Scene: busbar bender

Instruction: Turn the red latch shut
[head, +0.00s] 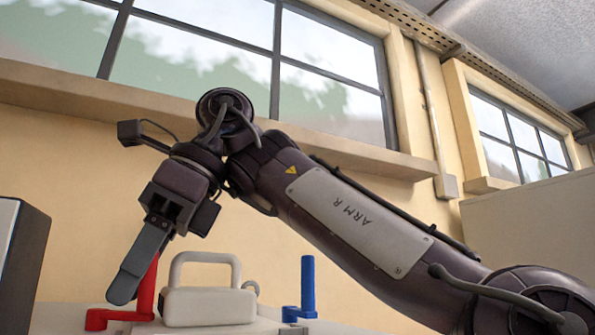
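The red latch (146,298) stands at the lower left of the head view, with an upright post and a flat arm reaching left at its foot. My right gripper (124,287) points down and left, and its fingers overlap part of the latch in the picture. The fingers are seen side-on, one behind the other, so I cannot tell whether they are open, shut or touching the latch. My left gripper is not in view.
A pale block with a loop handle (207,306) sits just right of the red latch. A blue latch (308,288) stands further right. A dark-sided box (22,262) is at the left edge. A wall with windows (330,225) rises behind.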

